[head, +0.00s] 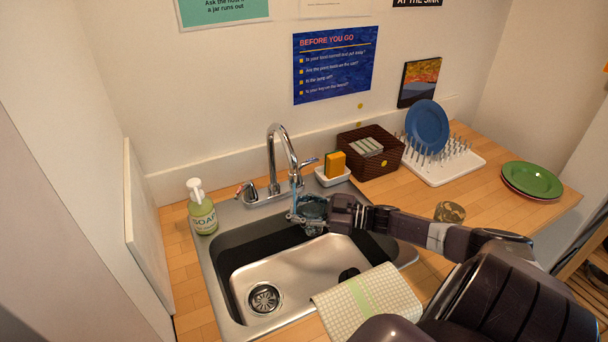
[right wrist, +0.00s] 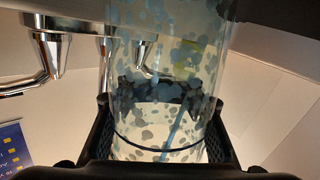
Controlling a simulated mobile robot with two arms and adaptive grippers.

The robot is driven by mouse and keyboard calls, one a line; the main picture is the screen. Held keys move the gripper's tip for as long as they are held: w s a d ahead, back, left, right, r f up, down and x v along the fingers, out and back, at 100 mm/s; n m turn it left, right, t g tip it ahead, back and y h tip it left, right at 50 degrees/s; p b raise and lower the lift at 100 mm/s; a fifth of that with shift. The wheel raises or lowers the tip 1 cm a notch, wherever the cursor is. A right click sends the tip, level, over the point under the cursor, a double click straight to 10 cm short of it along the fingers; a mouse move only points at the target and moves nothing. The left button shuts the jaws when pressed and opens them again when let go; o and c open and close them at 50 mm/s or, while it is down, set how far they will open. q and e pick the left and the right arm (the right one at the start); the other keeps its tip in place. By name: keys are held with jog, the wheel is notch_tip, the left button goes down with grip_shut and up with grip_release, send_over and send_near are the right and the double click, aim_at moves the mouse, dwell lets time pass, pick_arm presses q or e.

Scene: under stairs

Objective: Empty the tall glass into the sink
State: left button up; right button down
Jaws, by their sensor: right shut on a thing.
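My right gripper (head: 322,216) is shut on the tall glass (head: 311,206), above the back part of the steel sink (head: 290,271) and just below and right of the tap spout. In the right wrist view the glass (right wrist: 165,60) is clear with blue-grey spots and sits between the two fingers (right wrist: 160,112). Its exact tilt and how much it holds are hard to tell. The sink basin shows a round drain (head: 264,298) at its front left. My left gripper is not in view.
The chrome tap (head: 272,160) stands close behind the glass. A soap bottle (head: 201,208) is left of the sink, a sponge holder (head: 332,176) behind it. A checked cloth (head: 369,301) lies over the front edge. A small round jar (head: 449,212) stands right.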

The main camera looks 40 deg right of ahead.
pick_arm(q)
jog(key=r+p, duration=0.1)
jog(key=p, duration=0.1)
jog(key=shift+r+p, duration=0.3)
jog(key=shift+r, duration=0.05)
pick_arm(e)
jog(key=r, duration=0.1)
jog(key=d+r+m, duration=0.1)
jog(key=w+r+m, duration=0.1)
jog(key=r, duration=0.1)
jog(key=shift+d, duration=0.2)
jog(key=shift+f, duration=0.15)
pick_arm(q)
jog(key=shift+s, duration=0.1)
pick_arm(e)
jog(key=shift+s, duration=0.1)
